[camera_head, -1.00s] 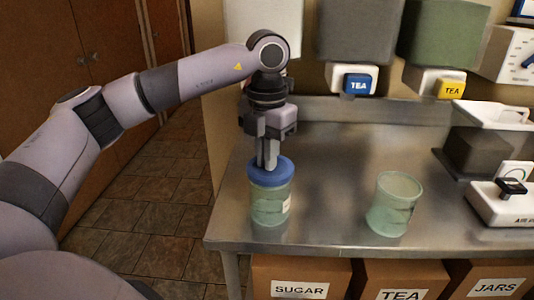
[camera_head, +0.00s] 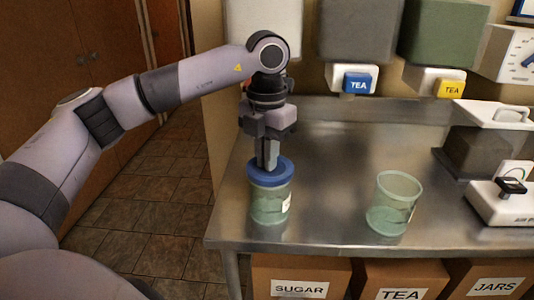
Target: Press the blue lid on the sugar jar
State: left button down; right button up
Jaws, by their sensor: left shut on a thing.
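The blue lid (camera_head: 284,173) sits on top of a translucent green jar (camera_head: 270,205) near the left end of the steel counter. The jar stands upright and carries a white label on its right side, too small to read. My left gripper (camera_head: 268,167) points straight down over the lid, its closed fingers meeting the lid's top. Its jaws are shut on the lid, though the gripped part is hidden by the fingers. The lid looks about level; whether it is fully seated cannot be told. My right gripper is not in view.
An open, empty-looking green jar (camera_head: 394,203) stands to the right on the counter (camera_head: 325,190). A white scale (camera_head: 503,205) is at the right. Labelled boxes, including SUGAR (camera_head: 300,275), sit below. Counter between the jars is clear.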

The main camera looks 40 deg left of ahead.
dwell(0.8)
pick_arm(q)
jog(key=c, duration=0.7)
grip_release()
jog(key=shift+r, duration=0.1)
jog(key=shift+r+p, duration=2.85)
jog(key=shift+r, duration=0.55)
grip_shut()
jog(key=shift+f, duration=0.2)
